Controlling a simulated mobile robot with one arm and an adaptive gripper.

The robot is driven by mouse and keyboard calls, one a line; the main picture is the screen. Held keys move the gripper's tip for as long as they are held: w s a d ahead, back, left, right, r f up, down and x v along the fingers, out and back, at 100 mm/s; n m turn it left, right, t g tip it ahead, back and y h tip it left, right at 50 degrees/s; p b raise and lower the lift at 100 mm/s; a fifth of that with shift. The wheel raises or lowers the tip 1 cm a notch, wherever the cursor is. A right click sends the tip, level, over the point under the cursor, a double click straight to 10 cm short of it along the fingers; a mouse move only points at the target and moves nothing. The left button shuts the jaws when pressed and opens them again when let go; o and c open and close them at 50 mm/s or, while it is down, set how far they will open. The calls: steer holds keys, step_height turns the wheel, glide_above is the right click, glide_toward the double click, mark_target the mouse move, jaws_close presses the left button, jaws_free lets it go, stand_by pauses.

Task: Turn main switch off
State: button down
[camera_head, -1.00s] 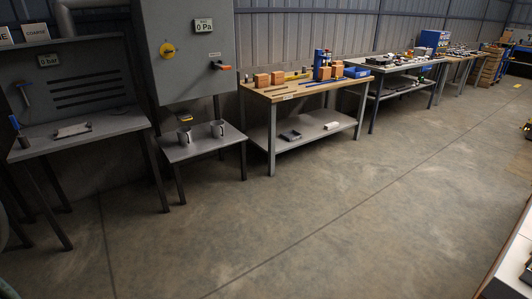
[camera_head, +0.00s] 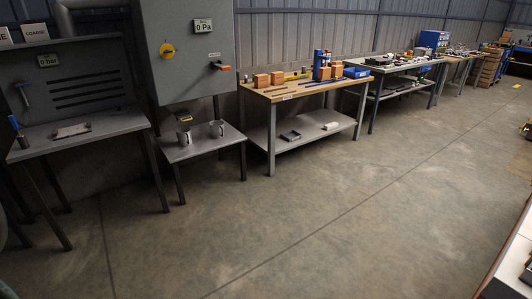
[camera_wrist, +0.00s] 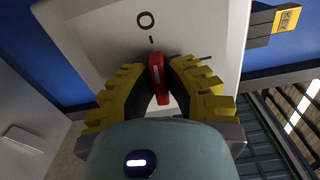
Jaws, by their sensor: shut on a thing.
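In the wrist view, the main switch's red handle (camera_wrist: 158,80) stands out from a pale grey panel (camera_wrist: 95,40). The handle is close to upright in the picture, its top toward a short tick and a black "O" mark (camera_wrist: 145,20). Another short dark line lies to the right of it. My gripper (camera_wrist: 161,70), with black and yellow ribbed fingers, is shut on the handle, one finger on each side. The fingers hide the handle's lower sides. The head view shows neither my gripper nor this switch.
In the wrist view, a yellow "KEY" tag (camera_wrist: 287,18) on a dark block sits right of the panel. Benches line the wall; the floor (camera_head: 300,220) is clear.

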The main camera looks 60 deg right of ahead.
steer(key=shift+w+f+n+b, duration=0.1)
steer(key=shift+f+n+b, duration=0.05)
steer(key=shift+n+b, duration=0.2)
steer(key=shift+n, duration=0.35)
steer(key=c, duration=1)
jaws_free()
steer(key=shift+v, duration=6.05)
